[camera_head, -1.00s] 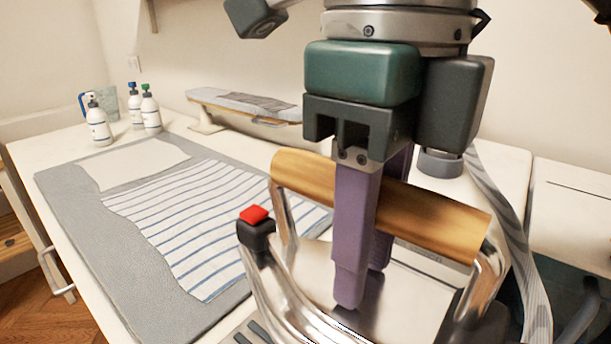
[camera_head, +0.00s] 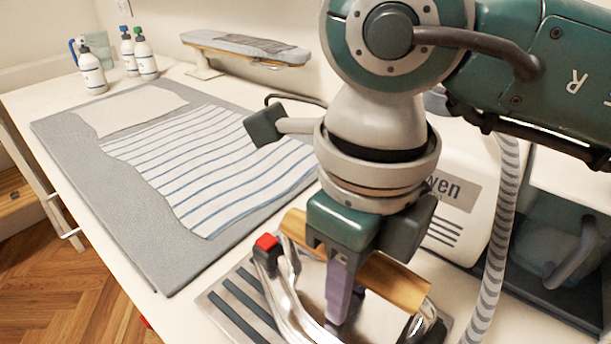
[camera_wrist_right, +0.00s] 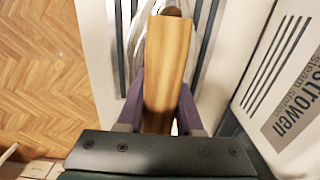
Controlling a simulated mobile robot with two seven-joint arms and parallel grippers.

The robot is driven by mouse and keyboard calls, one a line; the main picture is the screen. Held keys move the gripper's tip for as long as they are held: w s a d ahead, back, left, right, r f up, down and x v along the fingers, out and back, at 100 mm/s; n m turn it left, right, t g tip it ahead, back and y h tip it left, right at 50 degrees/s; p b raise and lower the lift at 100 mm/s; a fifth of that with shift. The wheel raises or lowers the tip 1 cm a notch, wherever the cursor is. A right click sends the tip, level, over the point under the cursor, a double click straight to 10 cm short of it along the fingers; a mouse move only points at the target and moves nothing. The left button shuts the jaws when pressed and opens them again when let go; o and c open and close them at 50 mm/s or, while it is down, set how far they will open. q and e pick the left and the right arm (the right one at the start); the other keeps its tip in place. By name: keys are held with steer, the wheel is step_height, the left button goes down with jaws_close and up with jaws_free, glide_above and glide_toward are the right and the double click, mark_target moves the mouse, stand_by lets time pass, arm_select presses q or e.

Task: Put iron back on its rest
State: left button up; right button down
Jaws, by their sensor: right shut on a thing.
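The iron (camera_head: 381,282) has a wooden handle, shiny metal body and a red button, and is at the lower middle of the head view. My right gripper (camera_head: 338,300) is shut on its wooden handle, with purple fingers on both sides of it. The handle also fills the middle of the right wrist view (camera_wrist_right: 167,70). The rest (camera_head: 236,308), a metal plate with dark strips, lies under the iron. The arm and iron hide part of it, so I cannot tell whether the iron touches it. My left gripper is not in view.
A white steam station (camera_head: 462,225) with a ribbed hose (camera_head: 499,240) stands right of the iron. A grey mat (camera_head: 135,240) with striped cloth (camera_head: 200,170) covers the table's left. Several bottles (camera_head: 92,75) and a small ironing board (camera_head: 245,50) are at the back.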

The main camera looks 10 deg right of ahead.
steer(key=shift+w, duration=0.1)
steer(key=c, duration=1)
jaws_free()
steer(key=shift+f, duration=0.15)
steer(key=o, duration=0.4)
steer(key=shift+o, duration=0.2)
steer(key=shift+r, duration=0.4)
step_height(320, 180, up, 12)
steer(key=shift+f, duration=0.2)
